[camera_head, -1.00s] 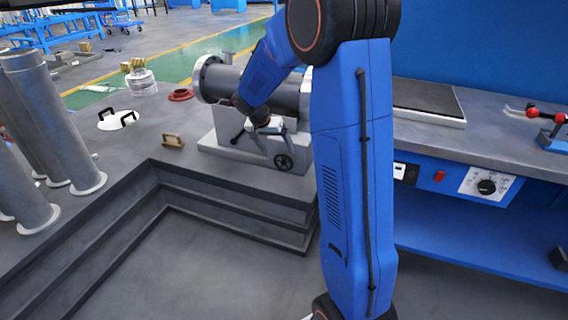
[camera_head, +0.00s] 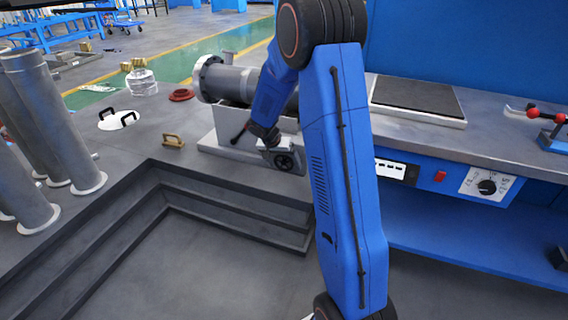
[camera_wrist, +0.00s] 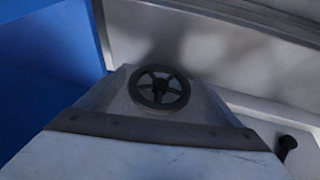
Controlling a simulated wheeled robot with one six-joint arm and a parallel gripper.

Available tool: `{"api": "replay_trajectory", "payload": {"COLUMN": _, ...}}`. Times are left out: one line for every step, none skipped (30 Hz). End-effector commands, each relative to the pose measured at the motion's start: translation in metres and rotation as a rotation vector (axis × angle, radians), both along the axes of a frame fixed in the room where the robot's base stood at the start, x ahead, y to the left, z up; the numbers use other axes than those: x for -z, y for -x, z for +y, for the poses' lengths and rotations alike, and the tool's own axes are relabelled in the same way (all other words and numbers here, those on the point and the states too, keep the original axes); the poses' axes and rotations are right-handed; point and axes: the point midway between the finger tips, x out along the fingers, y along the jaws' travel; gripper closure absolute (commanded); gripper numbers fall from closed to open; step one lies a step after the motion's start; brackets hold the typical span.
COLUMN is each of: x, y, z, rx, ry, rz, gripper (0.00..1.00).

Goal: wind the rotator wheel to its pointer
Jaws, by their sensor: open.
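The rotator wheel is a small dark spoked handwheel (camera_head: 284,163) on the front of the light grey rotator base (camera_head: 228,150), under the grey flanged shell (camera_head: 226,82). In the wrist view the wheel (camera_wrist: 159,89) is near the middle, with a dark hub. A dark band and a pale surface fill the space below it. I cannot make out a pointer. My gripper (camera_head: 277,153) is open, right at the wheel in the head view. Its fingers are hard to separate from the pale parts there, so I cannot tell whether they touch the wheel.
A black-tipped lever (camera_head: 240,133) sticks out left of the wheel. A wooden-coloured handle piece (camera_head: 173,140) and a white disc with black handles (camera_head: 117,119) lie on the platform. Grey tubes (camera_head: 58,125) stand at left. A workbench (camera_head: 480,125) is at right; a stepped pit lies in front.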

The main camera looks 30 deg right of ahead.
Motion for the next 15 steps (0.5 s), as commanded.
{"api": "replay_trajectory", "payload": {"x": -0.0001, "y": 0.0000, "z": 0.0000, "rx": 0.000, "ry": 0.000, "rz": 0.000, "gripper": 0.13}}
{"api": "replay_trajectory", "payload": {"x": -0.0002, "y": 0.0000, "z": 0.0001, "rx": 0.000, "ry": 0.000, "rz": 0.000, "gripper": 0.13}}
{"api": "replay_trajectory", "payload": {"x": -0.0002, "y": 0.0000, "z": 0.0001, "rx": 0.000, "ry": 0.000, "rz": 0.000, "gripper": 0.18}}
{"api": "replay_trajectory", "payload": {"x": -0.0002, "y": 0.0000, "z": 0.0001, "rx": 0.000, "ry": 0.000, "rz": 0.000, "gripper": 0.25}}
{"api": "replay_trajectory", "payload": {"x": -0.0003, "y": 0.0000, "z": 0.0001, "rx": 0.000, "ry": 0.000, "rz": 0.000, "gripper": 0.32}}
{"api": "replay_trajectory", "payload": {"x": -0.0003, "y": 0.0000, "z": 0.0001, "rx": 0.000, "ry": 0.000, "rz": 0.000, "gripper": 0.42}}
{"api": "replay_trajectory", "payload": {"x": -0.0003, "y": 0.0000, "z": 0.0001, "rx": 0.000, "ry": 0.000, "rz": 0.000, "gripper": 0.49}}
{"api": "replay_trajectory", "payload": {"x": -0.0004, "y": 0.0000, "z": 0.0002, "rx": 0.000, "ry": 0.000, "rz": 0.000, "gripper": 0.53}}
{"api": "replay_trajectory", "payload": {"x": -0.0004, "y": 0.0000, "z": 0.0002, "rx": 0.000, "ry": 0.000, "rz": 0.000, "gripper": 0.53}}
{"api": "replay_trajectory", "payload": {"x": -0.0004, "y": 0.0000, "z": 0.0002, "rx": 0.000, "ry": 0.000, "rz": 0.000, "gripper": 0.53}}
{"api": "replay_trajectory", "payload": {"x": -0.0004, "y": 0.0000, "z": 0.0002, "rx": 0.000, "ry": 0.000, "rz": 0.000, "gripper": 0.53}}
{"api": "replay_trajectory", "payload": {"x": -0.0003, "y": 0.0000, "z": 0.0002, "rx": -0.001, "ry": 0.001, "rz": 0.001, "gripper": 0.53}}
{"api": "replay_trajectory", "payload": {"x": -0.0005, "y": 0.0001, "z": 0.0002, "rx": -0.001, "ry": 0.001, "rz": 0.001, "gripper": 0.53}}
{"api": "replay_trajectory", "payload": {"x": -0.0004, "y": 0.0000, "z": 0.0003, "rx": -0.001, "ry": 0.001, "rz": 0.001, "gripper": 0.53}}
{"api": "replay_trajectory", "payload": {"x": -0.0004, "y": 0.0000, "z": 0.0003, "rx": 0.000, "ry": 0.001, "rz": 0.002, "gripper": 0.53}}
